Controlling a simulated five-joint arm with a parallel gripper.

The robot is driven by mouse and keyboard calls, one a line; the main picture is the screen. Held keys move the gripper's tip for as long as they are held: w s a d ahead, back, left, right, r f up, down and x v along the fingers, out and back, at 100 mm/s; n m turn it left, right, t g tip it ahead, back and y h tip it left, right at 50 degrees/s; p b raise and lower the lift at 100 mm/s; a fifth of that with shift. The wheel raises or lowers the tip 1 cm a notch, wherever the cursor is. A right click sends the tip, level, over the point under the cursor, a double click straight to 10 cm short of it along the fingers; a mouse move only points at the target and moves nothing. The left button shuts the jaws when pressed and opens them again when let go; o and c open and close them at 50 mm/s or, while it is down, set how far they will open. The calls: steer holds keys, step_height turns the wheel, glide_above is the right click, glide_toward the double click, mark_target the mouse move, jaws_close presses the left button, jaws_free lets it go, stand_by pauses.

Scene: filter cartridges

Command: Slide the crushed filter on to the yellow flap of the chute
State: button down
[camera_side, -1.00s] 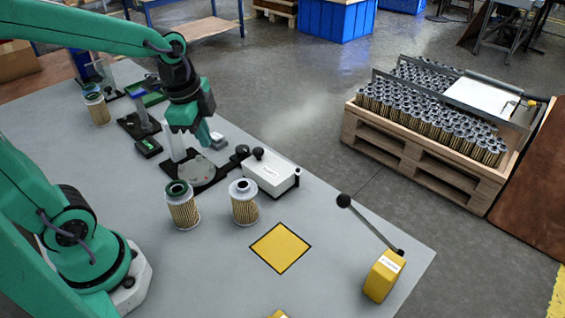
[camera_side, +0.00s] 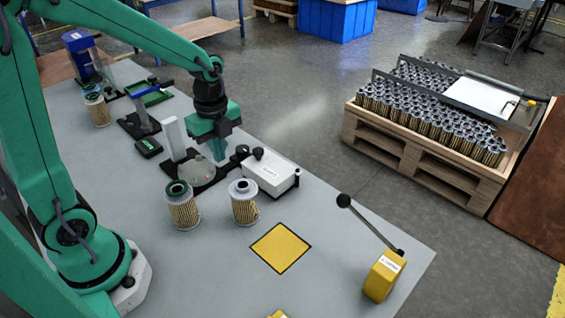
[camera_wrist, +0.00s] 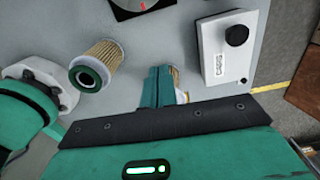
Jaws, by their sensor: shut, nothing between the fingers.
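The yellow flap (camera_side: 281,248) is a flat square with a dark border on the grey bench. A pleated filter with a dark green rim (camera_side: 182,208) stands left of it, and a pale-topped filter (camera_side: 245,204) stands nearer it. I cannot tell from these frames which is crushed. My gripper (camera_side: 218,152) is shut and empty, pointing down above the bench behind both filters. In the wrist view the green-rimmed filter (camera_wrist: 97,64) lies left of my fingers (camera_wrist: 158,86). Another filter is mostly hidden behind the fingers.
A white box with a black knob (camera_side: 270,173) stands right of my gripper; a black-based fixture with a round plate (camera_side: 194,173) is beside it. A yellow lever box (camera_side: 383,274) stands at the bench's right edge. Another filter (camera_side: 97,108) stands at the back left. Bench around the flap is clear.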

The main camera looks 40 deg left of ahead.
mark_target(234, 189)
step_height(234, 189, down, 9)
steer(key=shift+f, duration=0.1)
steer(key=shift+d+f, duration=0.15)
steer(key=shift+f, duration=0.1)
steer(key=shift+s+d+r, duration=0.1)
steer(key=shift+d, duration=1.75)
steer(key=d, duration=1.2)
steer(key=shift+s+d, duration=0.2)
steer(key=shift+s, duration=0.05)
steer(key=shift+a, duration=0.2)
